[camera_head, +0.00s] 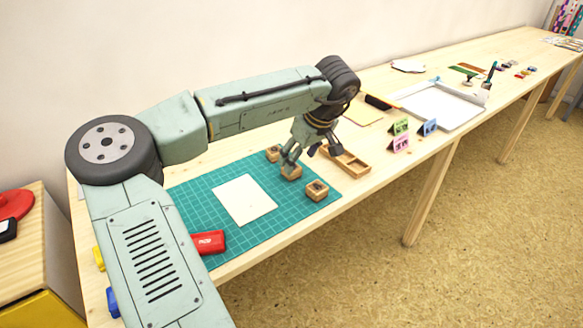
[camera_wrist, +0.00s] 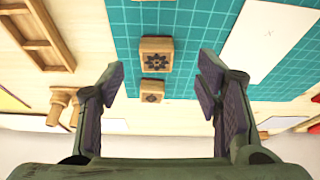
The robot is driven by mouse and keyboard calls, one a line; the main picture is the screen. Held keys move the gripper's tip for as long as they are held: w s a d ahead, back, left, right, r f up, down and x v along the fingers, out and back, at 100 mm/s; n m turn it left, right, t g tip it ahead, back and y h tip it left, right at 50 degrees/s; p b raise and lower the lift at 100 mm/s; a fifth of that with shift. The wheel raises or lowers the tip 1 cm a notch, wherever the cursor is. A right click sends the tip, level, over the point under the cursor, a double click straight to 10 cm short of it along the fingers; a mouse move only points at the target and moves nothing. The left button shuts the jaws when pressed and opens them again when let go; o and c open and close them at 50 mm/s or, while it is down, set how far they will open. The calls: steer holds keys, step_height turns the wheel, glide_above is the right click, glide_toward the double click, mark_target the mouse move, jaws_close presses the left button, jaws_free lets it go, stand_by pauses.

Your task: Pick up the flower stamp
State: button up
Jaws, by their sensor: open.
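Small wooden block stamps with dark motifs on top stand on and beside the green cutting mat (camera_head: 215,190). In the wrist view, the nearer stamp (camera_wrist: 156,45) has a flower-like motif and lies between and beyond my fingertips. A smaller-looking stamp (camera_wrist: 152,91) is behind it; its motif is too small to tell. My gripper (camera_wrist: 160,72) is open and empty. In the head view, my gripper (camera_head: 288,160) is just over the middle stamp (camera_head: 291,173) and partly hides it. Another stamp (camera_head: 317,190) is at the front right, and one (camera_head: 273,154) at the back.
A white paper sheet (camera_head: 245,200) lies on the mat. A red box (camera_head: 208,242) is at its front left. A wooden compartment tray (camera_head: 350,165) stands to the right, with small coloured cards (camera_head: 400,143) beyond. A white tray (camera_head: 450,108) is farther right.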

steer(key=p+x, duration=0.1)
steer(key=x, duration=0.2)
steer(key=w+x, duration=0.1)
steer(key=x, duration=0.2)
steer(key=shift+a+p, duration=0.2)
steer(key=shift+p, duration=0.2)
steer(key=shift+c, duration=0.2)
steer(key=c, duration=1)
